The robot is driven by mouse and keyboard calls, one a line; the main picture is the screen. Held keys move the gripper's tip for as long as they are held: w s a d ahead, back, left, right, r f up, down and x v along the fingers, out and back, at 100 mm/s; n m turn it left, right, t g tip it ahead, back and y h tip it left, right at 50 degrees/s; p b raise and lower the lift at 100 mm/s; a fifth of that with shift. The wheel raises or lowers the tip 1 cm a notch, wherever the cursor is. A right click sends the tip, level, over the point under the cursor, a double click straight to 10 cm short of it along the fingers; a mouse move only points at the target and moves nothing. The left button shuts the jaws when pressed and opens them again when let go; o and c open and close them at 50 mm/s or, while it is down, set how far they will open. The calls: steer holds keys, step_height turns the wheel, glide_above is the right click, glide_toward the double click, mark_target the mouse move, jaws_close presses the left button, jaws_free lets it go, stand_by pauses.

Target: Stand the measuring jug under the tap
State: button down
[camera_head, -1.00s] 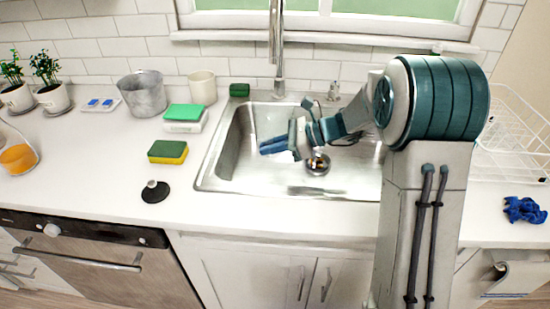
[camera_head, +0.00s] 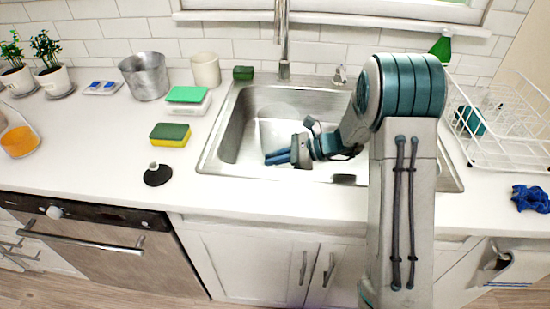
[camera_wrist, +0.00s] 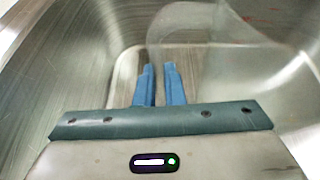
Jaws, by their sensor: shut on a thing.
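My gripper (camera_head: 268,158) is low inside the steel sink (camera_head: 232,140), with its blue fingers pointing left. In the wrist view the fingers (camera_wrist: 159,72) are close together at the near side of a clear see-through vessel (camera_wrist: 205,45) with faint red marks, which looks like the measuring jug. The fingers are shut on part of it; which part is hard to make out. The tap (camera_head: 283,40) rises behind the sink, back and slightly right of my fingertips.
A green-yellow sponge (camera_head: 170,135), a black sink plug (camera_head: 158,175) and a metal bucket (camera_head: 145,78) stand on the left counter. A white dish rack (camera_head: 510,130) and a blue cloth (camera_head: 530,198) are at right. The sink walls surround my gripper.

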steer(key=shift+f, duration=0.15)
steer(key=c, duration=1.5)
jaws_free()
steer(key=shift+d+r, duration=0.2)
steer(key=shift+r, duration=0.05)
steer(key=v, duration=1.1)
steer(key=shift+d+r, duration=0.1)
steer(key=shift+d, duration=0.2)
